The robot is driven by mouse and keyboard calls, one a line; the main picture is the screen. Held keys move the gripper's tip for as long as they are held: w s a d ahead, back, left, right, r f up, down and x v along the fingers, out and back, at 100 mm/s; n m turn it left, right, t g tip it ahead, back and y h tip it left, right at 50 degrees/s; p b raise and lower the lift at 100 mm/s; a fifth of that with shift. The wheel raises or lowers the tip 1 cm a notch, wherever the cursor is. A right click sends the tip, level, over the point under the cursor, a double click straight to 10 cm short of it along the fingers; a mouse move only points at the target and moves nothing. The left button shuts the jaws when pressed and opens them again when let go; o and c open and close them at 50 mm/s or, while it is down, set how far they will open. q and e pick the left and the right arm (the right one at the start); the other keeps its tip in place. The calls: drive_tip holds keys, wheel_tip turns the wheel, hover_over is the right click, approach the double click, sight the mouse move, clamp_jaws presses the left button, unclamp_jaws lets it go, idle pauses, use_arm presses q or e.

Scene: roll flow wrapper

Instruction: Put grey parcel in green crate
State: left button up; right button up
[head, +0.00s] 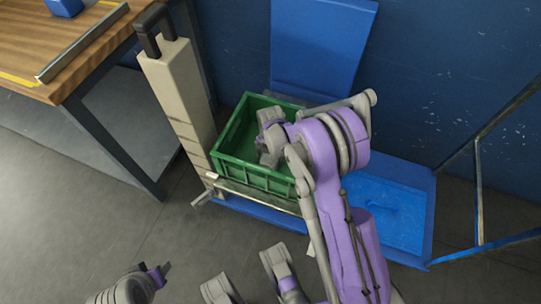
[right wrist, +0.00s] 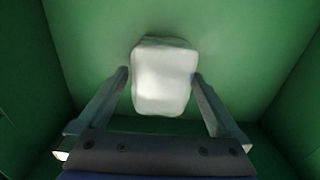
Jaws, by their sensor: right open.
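The green crate (head: 225,143) stands upright on a blue platform, with its top open. My right gripper (head: 266,140) reaches down into it. The right wrist view shows the crate's green floor and walls (right wrist: 85,25) all around. The pale grey parcel (right wrist: 162,82) is inside the crate, between the tips of my open right gripper (right wrist: 160,78); whether the fingers touch it I cannot tell. In the head view the parcel is hidden by my arm and gripper.
A beige post (head: 178,95) with a dark handle stands close to the crate's left. A wooden-topped table (head: 70,55) is at the upper left. A blue panel (head: 322,45) and dark blue wall are behind. A metal frame (head: 479,190) is at the right.

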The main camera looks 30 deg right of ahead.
wheel_tip(320, 180, up, 12)
drive_tip(key=p, duration=0.3)
drive_tip(key=s+a+r+m+t, duration=0.2)
drive_tip(key=s+a+r+m, duration=0.3)
drive_tip(key=s+r+m, duration=0.55)
drive_tip(key=s+a+m+t, duration=0.2)
drive_tip(key=s+a+m, duration=0.1)
drive_tip(key=s+m, duration=1.1)
drive_tip(key=shift+s+a+r+m, duration=0.25)
drive_tip(key=shift+r+m, duration=0.15)
drive_tip(key=shift+m, duration=0.35)
drive_tip(key=shift+d, duration=0.1)
